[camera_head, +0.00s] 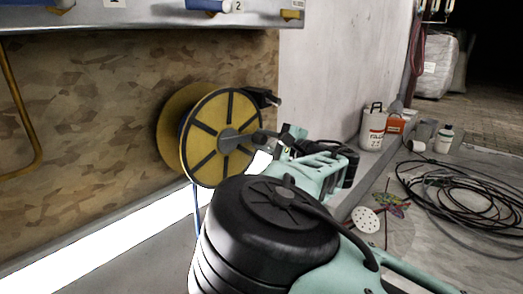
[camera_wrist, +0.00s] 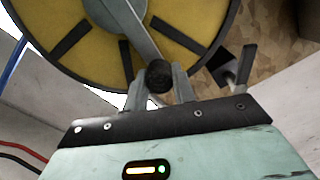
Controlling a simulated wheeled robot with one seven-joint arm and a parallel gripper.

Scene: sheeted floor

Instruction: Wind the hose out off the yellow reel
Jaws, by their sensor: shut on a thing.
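The yellow reel (camera_head: 213,128) with black spokes stands against the patterned board in the head view. A grey crank arm (camera_head: 240,142) runs from its hub to the right. In the wrist view the reel (camera_wrist: 85,60) fills the top, and the crank (camera_wrist: 135,30) comes down to a dark round knob (camera_wrist: 158,76). My gripper (camera_wrist: 160,88) is shut on this crank knob, with a finger on each side. A blue hose (camera_head: 196,208) hangs down below the reel; a piece of blue hose (camera_wrist: 12,62) also shows at the left of the wrist view.
A shelf (camera_head: 150,17) hangs above the reel. A white canister (camera_head: 374,130) and an orange container (camera_head: 396,124) stand by the wall at right. Coiled black cable (camera_head: 465,195) and a white shower head (camera_head: 366,219) lie on the floor at right.

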